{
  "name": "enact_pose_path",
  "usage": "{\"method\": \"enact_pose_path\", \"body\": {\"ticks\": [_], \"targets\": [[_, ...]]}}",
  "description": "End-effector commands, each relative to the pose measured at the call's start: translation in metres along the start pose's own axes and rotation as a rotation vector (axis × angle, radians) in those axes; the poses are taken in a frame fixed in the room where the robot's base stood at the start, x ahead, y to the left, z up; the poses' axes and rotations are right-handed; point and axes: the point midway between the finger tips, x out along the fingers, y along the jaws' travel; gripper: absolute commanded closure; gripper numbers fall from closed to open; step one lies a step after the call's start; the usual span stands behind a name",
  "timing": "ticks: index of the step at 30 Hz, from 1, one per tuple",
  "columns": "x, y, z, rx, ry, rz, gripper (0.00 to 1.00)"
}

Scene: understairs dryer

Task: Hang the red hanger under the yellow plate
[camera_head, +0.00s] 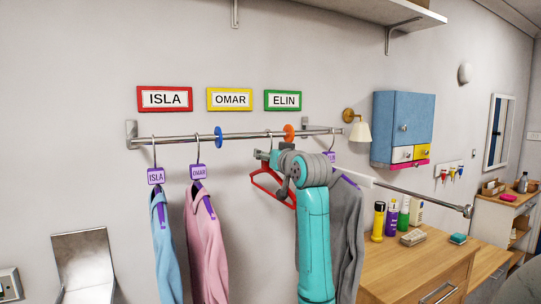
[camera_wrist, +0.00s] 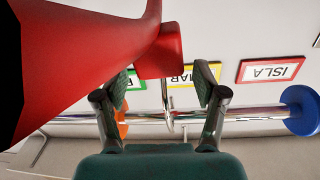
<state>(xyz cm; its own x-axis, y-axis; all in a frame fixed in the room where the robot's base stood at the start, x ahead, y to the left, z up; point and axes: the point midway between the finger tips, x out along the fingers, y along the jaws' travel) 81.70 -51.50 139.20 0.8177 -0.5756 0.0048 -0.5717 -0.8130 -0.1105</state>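The red hanger (camera_head: 268,186) is at the rail (camera_head: 180,138), between the blue disc (camera_head: 218,137) and the orange disc (camera_head: 289,132). Its hook appears to be over the rail; in the wrist view the metal hook (camera_wrist: 167,100) crosses the rail. The yellow plate (camera_head: 230,99), reading OMAR, is on the wall above this stretch. My gripper (camera_head: 273,158) is beside the hanger's top. In the wrist view its fingers (camera_wrist: 161,88) are spread, with the hook between them and clear space on both sides. The red hanger body (camera_wrist: 90,50) fills the upper left there.
A blue garment (camera_head: 166,245) and a pink garment (camera_head: 206,250) hang left of the blue disc. A grey garment (camera_head: 346,240) hangs right of the orange disc, behind my arm. A wooden desk (camera_head: 415,270) with bottles and a wall lamp (camera_head: 359,131) are to the right.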

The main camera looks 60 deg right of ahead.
Motion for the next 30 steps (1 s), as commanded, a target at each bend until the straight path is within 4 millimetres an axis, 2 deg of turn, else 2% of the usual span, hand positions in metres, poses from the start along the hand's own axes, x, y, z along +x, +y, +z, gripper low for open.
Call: {"method": "enact_pose_path", "body": {"ticks": [7, 11, 24, 30], "targets": [[-0.002, 0.0, 0.0, 0.0, 0.0, 0.0, 0.3], [-0.014, 0.0, 0.0, 0.0, 0.001, 0.0, 0.3], [-0.096, 0.001, 0.0, 0.0, 0.002, 0.001, 0.3], [-0.116, 0.0, 0.0, 0.0, 0.001, 0.001, 0.3]]}}
